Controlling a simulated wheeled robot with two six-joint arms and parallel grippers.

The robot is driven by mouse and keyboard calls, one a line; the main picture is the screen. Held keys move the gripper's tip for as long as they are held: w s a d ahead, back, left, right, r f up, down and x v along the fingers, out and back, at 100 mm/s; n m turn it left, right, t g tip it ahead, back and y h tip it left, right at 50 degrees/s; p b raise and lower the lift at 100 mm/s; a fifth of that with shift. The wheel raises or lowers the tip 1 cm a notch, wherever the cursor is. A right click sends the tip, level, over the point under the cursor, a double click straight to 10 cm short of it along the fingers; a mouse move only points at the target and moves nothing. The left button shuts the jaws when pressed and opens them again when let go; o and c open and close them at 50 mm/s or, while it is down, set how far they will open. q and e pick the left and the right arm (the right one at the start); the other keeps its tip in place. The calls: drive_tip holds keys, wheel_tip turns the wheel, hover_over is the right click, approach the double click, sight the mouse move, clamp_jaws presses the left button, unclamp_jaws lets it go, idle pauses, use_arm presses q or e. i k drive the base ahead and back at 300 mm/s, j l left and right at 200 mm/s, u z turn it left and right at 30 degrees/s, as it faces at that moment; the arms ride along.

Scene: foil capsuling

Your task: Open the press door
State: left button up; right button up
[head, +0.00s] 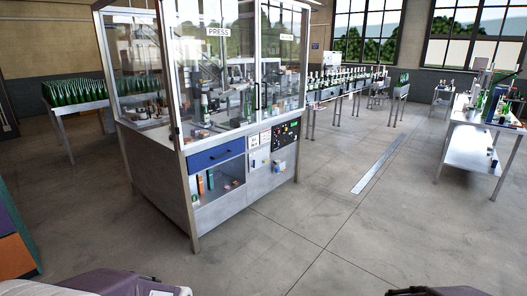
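The press is a metal cabinet (158,164) with a clear glass enclosure above it, standing left of centre in the head view. A white PRESS sign (219,31) is on its front glass panel (215,60). A dark upright handle (257,97) shows near the right end of that panel. The panel looks shut, but its edges and hinges are hard to make out. A green bottle and machinery show behind the glass. Parts of my arms show at the bottom left and bottom right edges, away from the press. Neither gripper is in view.
A blue drawer (216,155), an open shelf and a control panel (287,133) are on the cabinet front. Bottles fill a table (80,104) at left and a conveyor (340,84) behind. A workbench (476,140) stands at right. The floor (300,225) before the press is clear.

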sight(210, 31)
drive_tip(key=i, duration=1.6)
drive_tip(key=i+j+z, duration=0.1)
drive_tip(key=i, duration=0.65)
drive_tip(key=i+j, duration=0.1)
drive_tip(key=i, duration=0.7)
drive_tip(key=i+j+z, duration=0.1)
drive_tip(key=i, duration=0.7)
